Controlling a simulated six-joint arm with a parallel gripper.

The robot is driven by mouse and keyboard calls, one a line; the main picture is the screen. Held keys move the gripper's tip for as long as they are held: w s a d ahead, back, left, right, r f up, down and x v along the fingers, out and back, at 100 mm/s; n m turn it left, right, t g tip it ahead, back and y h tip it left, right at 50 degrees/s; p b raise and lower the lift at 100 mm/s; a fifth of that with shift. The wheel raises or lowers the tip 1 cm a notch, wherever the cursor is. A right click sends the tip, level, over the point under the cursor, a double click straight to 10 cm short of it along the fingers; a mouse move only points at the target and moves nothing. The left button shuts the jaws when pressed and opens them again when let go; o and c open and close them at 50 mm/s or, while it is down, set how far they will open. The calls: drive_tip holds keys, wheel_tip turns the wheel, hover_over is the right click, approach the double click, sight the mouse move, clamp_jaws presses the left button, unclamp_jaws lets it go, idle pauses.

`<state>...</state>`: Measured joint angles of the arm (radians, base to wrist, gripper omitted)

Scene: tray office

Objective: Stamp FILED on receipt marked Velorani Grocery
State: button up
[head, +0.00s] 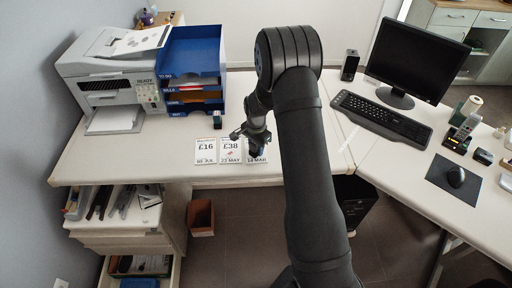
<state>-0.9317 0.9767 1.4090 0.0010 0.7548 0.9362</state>
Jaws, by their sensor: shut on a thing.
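Three white receipts lie in a row near the desk's front edge. The left receipt (205,146) reads £16 and a July date. The middle receipt (231,146) reads £38 and 23 MAY, with a small red mark. The right receipt (257,159) reads 14 MAR and is mostly hidden by my gripper. The shop names are too small to read. My gripper (254,140) is over the right receipt, shut on a dark stamp (256,152). I cannot tell whether the stamp touches the paper. Another small dark object (217,119), perhaps a stamp, stands on the desk behind the receipts.
A white printer (110,75) and a blue letter tray (193,55) with labelled levels stand at the back left. The desk (120,160) left of the receipts is clear.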

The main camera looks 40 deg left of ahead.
idle(0.4)
drive_tip(key=shift+r, duration=3.5)
drive_tip(key=w+d, duration=0.4)
drive_tip(key=d, duration=0.3)
drive_tip(key=w+d+f, duration=0.1)
drive_tip(key=w+d, duration=0.4)
drive_tip(key=d, duration=0.3)
drive_tip(key=w+d, duration=0.4)
drive_tip(key=d, duration=0.4)
drive_tip(key=shift+w+d+f, duration=0.1)
drive_tip(key=shift+w+f, duration=0.05)
drive_tip(key=shift+f, duration=0.2)
drive_tip(key=d+f, duration=0.1)
drive_tip(key=d, duration=2.2)
drive_tip(key=shift+w+d+f, duration=0.2)
drive_tip(key=shift+w+d, duration=0.1)
drive_tip(key=shift+d, duration=0.1)
